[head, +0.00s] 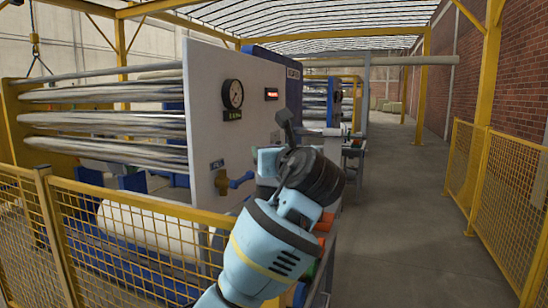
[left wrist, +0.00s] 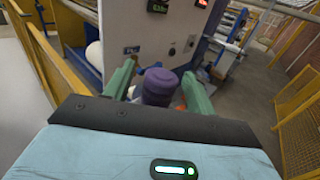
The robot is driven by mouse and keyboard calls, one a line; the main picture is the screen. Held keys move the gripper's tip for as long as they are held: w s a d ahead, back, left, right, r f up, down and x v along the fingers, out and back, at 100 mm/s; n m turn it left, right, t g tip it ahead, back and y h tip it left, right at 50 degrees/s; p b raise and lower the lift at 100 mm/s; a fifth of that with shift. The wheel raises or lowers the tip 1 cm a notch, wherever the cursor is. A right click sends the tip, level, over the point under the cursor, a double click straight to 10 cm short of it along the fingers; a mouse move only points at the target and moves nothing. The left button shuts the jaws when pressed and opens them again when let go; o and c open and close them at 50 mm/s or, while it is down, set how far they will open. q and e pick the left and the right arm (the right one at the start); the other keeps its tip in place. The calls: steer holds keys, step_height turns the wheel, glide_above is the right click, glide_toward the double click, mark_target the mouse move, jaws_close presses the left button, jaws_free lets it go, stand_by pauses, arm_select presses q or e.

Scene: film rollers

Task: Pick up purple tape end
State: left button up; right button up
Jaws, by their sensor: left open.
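A purple rounded piece (left wrist: 160,84), which looks like the purple tape end, is in the left wrist view. It lies between the two green fingers of my left gripper (left wrist: 159,70), with room on both sides, so the jaws are open. Whether the fingers are level with it or above it I cannot tell. In the head view, my left gripper (head: 285,135) is in front of the grey machine panel, near its right edge. No purple piece shows in the head view; my arm may cover it. My right gripper is in neither view.
The grey panel (head: 215,110) carries a round gauge (head: 232,94), a red display (head: 271,94) and a blue-handled valve (head: 240,180). Long rollers (head: 105,95) extend left behind it. Yellow mesh fences (head: 120,240) stand at front left and right. The aisle floor (head: 410,215) is clear.

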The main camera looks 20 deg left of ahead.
arm_select(q)
jaws_close()
stand_by(0.3)
steer(key=shift+r, duration=0.8)
step_height(320, 180, up, 2)
steer(key=shift+r, duration=0.1)
steer(key=s+d, duration=0.2)
steer(key=s, duration=0.5)
steer(key=s+d+r, duration=0.1)
steer(key=s+d, duration=0.2)
steer(key=s, duration=0.5)
steer(key=shift+s, duration=0.15)
steer(key=shift+r, duration=0.1)
